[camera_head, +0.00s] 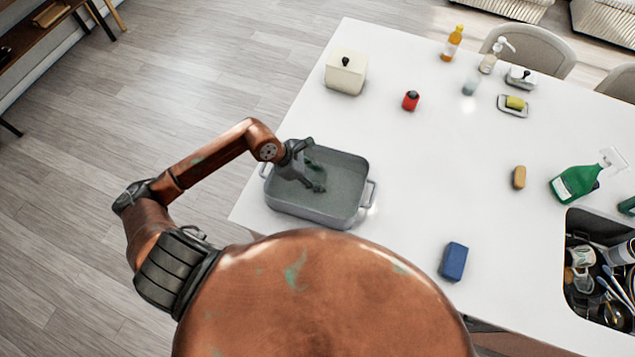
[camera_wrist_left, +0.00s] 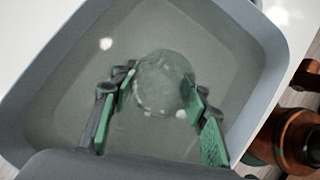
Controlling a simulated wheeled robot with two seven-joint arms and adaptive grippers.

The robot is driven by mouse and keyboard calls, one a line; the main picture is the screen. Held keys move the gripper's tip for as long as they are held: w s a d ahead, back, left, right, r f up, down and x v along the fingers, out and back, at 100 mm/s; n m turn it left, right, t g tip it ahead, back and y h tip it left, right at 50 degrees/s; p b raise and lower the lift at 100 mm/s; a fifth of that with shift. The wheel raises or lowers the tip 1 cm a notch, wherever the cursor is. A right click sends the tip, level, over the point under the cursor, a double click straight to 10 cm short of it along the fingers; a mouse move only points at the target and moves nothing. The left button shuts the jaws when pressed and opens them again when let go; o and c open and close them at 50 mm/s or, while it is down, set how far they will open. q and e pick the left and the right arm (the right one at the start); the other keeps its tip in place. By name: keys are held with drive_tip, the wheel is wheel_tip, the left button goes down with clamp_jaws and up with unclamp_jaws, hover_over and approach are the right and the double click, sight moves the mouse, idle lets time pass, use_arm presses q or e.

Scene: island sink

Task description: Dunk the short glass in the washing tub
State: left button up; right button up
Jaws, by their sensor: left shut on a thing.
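The washing tub (camera_head: 345,170) is a grey rectangular basin with side handles at the left end of the white island; its rim also shows in the left wrist view (camera_wrist_left: 262,40). My left gripper (camera_head: 318,180) reaches down inside the tub. In the left wrist view my left gripper (camera_wrist_left: 160,108) is shut on the short glass (camera_wrist_left: 162,80), a clear round glass between its green finger pads. The glass is over or in the tub's grey interior; I cannot tell how deep it sits. In the head view the glass is not distinct. My right gripper is not in view.
A sink with dishes (camera_head: 602,290) is at right. The island's middle is clear.

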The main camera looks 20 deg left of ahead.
sight(325, 174)
use_arm(q)
wheel_tip(325, 174, up, 2)
drive_tip(key=shift+r+p, duration=0.15)
drive_tip(key=shift+p, duration=0.35)
drive_tip(key=shift+r+p, duration=0.95)
drive_tip(key=shift+r, duration=0.9)
wheel_tip(325, 174, up, 5)
drive_tip(key=shift+f+p, duration=0.15)
drive_tip(key=shift+p, duration=0.9)
